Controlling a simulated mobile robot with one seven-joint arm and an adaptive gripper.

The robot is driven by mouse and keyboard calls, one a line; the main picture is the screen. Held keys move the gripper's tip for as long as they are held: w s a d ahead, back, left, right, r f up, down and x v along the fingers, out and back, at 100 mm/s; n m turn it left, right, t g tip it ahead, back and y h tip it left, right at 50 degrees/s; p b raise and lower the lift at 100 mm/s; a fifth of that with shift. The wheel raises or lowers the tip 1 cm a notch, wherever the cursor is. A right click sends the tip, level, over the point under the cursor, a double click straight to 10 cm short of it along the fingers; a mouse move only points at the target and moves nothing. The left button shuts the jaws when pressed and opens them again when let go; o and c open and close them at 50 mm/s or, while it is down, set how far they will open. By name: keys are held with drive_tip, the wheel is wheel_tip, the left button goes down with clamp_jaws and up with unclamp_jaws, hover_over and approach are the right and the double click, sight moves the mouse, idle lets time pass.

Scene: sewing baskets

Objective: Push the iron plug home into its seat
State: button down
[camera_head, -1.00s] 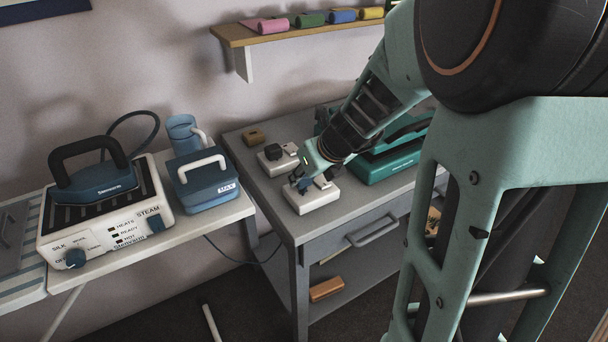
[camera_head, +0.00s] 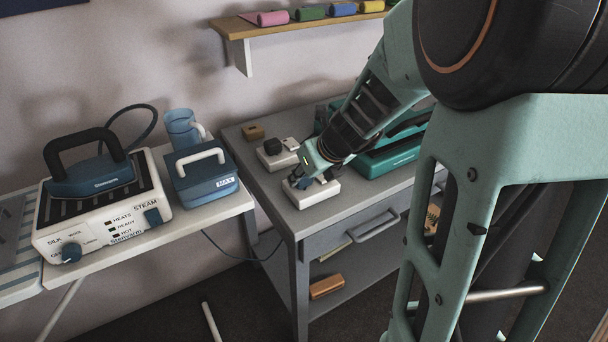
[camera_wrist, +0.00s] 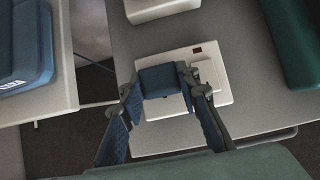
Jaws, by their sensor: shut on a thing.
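The iron plug, a dark blue block (camera_wrist: 160,82), sits between the fingers of my gripper (camera_wrist: 162,78) in the wrist view. My gripper is shut on it. It is over a white socket box (camera_wrist: 214,82) that lies on the grey bench. In the head view my gripper (camera_head: 303,181) is low at the same white box (camera_head: 320,195). The plug's underside and the seat beneath it are hidden, so I cannot tell how deep it sits.
A second white box (camera_head: 270,163) with a black plug stands behind. A teal case (camera_head: 385,162) stands to the right. On the left table are the iron (camera_head: 92,177) on its station (camera_head: 150,190) and a blue tank (camera_head: 205,185). A dark cable hangs between the tables.

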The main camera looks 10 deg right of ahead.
drive_tip(key=shift+f, duration=0.2)
drive_tip(key=c, duration=1.4)
unclamp_jaws()
drive_tip(key=shift+v, duration=3.8)
drive_tip(key=shift+d, duration=0.1)
